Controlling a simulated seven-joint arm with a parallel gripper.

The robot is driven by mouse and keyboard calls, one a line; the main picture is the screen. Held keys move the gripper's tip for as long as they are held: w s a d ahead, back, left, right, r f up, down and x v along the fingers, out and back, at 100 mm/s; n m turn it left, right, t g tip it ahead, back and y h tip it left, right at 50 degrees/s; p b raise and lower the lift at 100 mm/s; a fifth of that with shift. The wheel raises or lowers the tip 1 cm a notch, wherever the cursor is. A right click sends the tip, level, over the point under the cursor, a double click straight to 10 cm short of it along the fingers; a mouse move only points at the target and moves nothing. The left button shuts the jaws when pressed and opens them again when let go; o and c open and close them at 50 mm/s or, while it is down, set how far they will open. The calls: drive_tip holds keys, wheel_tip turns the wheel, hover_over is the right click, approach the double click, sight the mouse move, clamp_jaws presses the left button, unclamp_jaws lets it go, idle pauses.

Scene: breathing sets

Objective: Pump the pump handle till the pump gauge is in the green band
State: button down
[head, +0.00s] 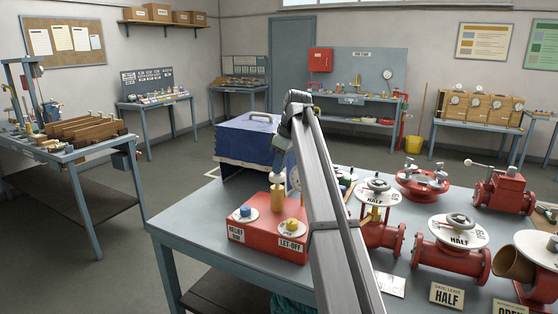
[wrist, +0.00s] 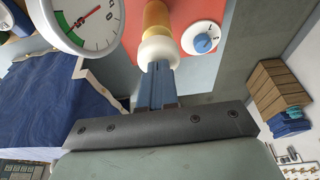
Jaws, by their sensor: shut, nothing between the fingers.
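The red pump box (head: 262,246) stands on the near table, with a brass cylinder (head: 278,204) rising from its top. The pump handle's cream knob (wrist: 158,51) tops the brass shaft (wrist: 157,17) in the wrist view. My gripper (wrist: 158,72) is shut and empty, its blue fingertips at the top of the knob, apparently touching it; it also shows above the pump in the head view (head: 278,167). The pump gauge (wrist: 88,22) is a white dial, cut off by the wrist view's top edge. Its green band is at the left; the thin needle's exact reading is unclear.
A blue dial (head: 245,212) and a yellow let-off dial (head: 292,225) sit on the box top. A blue case (head: 247,141) stands behind it. Red valves (head: 455,260) crowd the table's right side. My arm crosses the middle of the head view.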

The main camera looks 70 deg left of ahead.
drive_tip(key=shift+d+f, duration=0.1)
drive_tip(key=shift+f, duration=0.1)
drive_tip(key=s+a+v, duration=0.1)
drive_tip(key=v, duration=1.3)
drive_tip(key=shift+r, duration=0.3)
